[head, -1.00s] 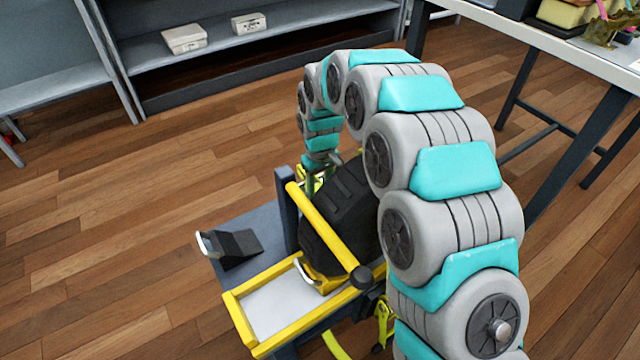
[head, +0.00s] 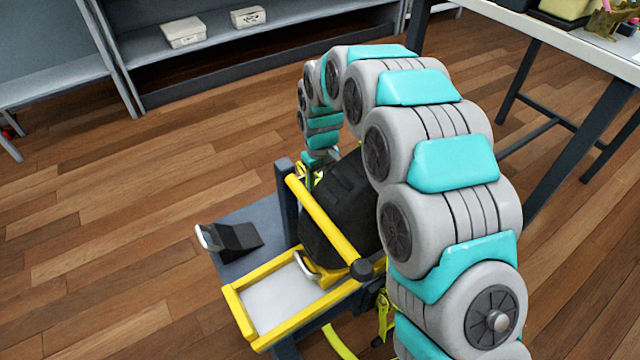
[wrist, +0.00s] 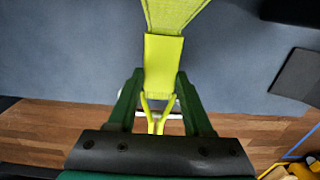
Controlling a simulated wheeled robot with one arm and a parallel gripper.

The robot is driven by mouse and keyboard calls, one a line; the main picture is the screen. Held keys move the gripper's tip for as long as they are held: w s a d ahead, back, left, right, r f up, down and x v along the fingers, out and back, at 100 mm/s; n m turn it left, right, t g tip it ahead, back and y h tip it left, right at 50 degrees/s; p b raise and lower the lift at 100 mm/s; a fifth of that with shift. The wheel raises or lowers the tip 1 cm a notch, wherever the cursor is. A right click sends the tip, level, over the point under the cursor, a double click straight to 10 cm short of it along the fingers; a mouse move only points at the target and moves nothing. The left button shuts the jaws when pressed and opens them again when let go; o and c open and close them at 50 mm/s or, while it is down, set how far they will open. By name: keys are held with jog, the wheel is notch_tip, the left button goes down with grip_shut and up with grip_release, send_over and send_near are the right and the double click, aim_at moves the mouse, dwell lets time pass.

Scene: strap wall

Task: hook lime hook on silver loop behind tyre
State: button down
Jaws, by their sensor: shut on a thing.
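The lime hook (wrist: 153,118) is between the two green fingers of my gripper (wrist: 160,85), which is shut on it. Its lime sleeve and strap (wrist: 163,55) run up out of the wrist view. A pale silver bar (wrist: 174,116) crosses behind the hook; it may be the silver loop. I cannot tell whether the hook is around it or only in front of it. In the head view the black tyre (head: 338,215) stands in the yellow frame. My gripper is on its far side there, mostly hidden, and the loop behind the tyre is not clearly visible.
A yellow bar (head: 325,222) crosses in front of the tyre. Other silver loops show on a black block (head: 208,238) at the left and at the tyre's front (head: 306,267). A shelf (head: 215,45) and a table (head: 580,55) stand beyond open wooden floor.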

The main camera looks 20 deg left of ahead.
jog(key=shift+s+d, duration=0.15)
jog(key=shift+s+d+f, duration=0.15)
jog(key=shift+s+d, duration=0.6)
jog(key=shift+d, duration=0.15)
jog(key=shift+s+d+b, duration=0.1)
jog(key=shift+d+b, duration=0.05)
jog(key=shift+b, duration=0.2)
jog(key=shift+c, duration=1.1)
grip_release()
